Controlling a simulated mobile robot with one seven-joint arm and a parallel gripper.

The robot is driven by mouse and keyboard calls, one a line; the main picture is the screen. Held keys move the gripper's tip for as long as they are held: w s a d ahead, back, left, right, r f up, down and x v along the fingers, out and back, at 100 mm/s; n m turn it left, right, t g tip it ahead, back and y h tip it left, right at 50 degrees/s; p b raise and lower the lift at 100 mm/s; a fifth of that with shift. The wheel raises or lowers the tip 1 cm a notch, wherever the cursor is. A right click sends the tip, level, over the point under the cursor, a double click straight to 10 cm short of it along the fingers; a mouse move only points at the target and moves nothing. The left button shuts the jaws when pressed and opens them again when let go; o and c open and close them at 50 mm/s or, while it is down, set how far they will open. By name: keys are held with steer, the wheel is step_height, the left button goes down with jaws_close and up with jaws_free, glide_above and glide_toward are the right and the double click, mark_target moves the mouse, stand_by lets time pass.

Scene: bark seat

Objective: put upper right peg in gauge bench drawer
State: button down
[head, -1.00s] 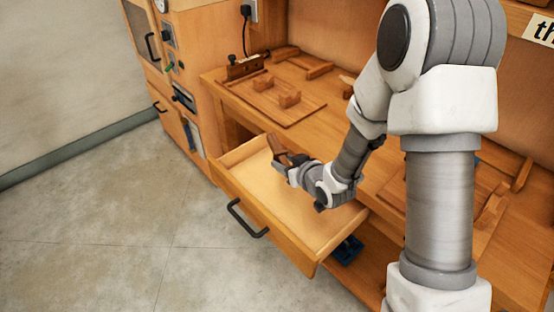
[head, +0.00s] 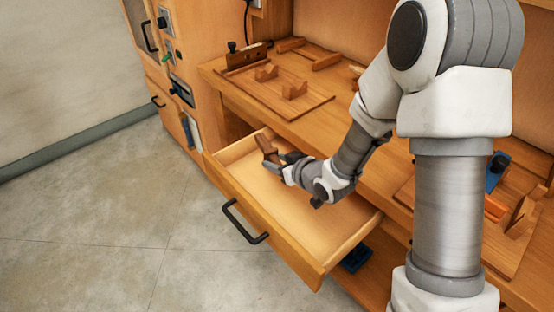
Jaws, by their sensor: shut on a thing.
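The gauge bench drawer (head: 232,187) is pulled out in the head view, with its black handle (head: 243,222) facing the front left. My gripper (head: 277,159) is over the back left part of the drawer, shut on a brown wooden peg (head: 268,149). The peg is tilted and sticks out beyond the fingers toward the upper left. I cannot tell whether it touches the drawer floor. The visible drawer floor is bare.
The bench top (head: 225,84) behind the drawer holds a wooden board (head: 285,105) with small blocks. A blue-and-orange tool (head: 495,172) lies at the right. A dark blue item (head: 355,257) sits below the drawer. The floor at left is clear.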

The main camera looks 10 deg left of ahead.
mark_target(277, 185)
steer(key=shift+f+b, duration=2.55)
steer(key=shift+f, duration=0.6)
steer(key=shift+c, duration=1.3)
jaws_free()
steer(key=shift+r, duration=0.1)
steer(key=p+v, duration=0.4)
steer(key=v, duration=0.5)
steer(key=shift+r, duration=0.2)
steer(key=p, duration=0.5)
steer(key=shift+s+d+r, duration=0.2)
steer(key=shift+d+r, duration=0.05)
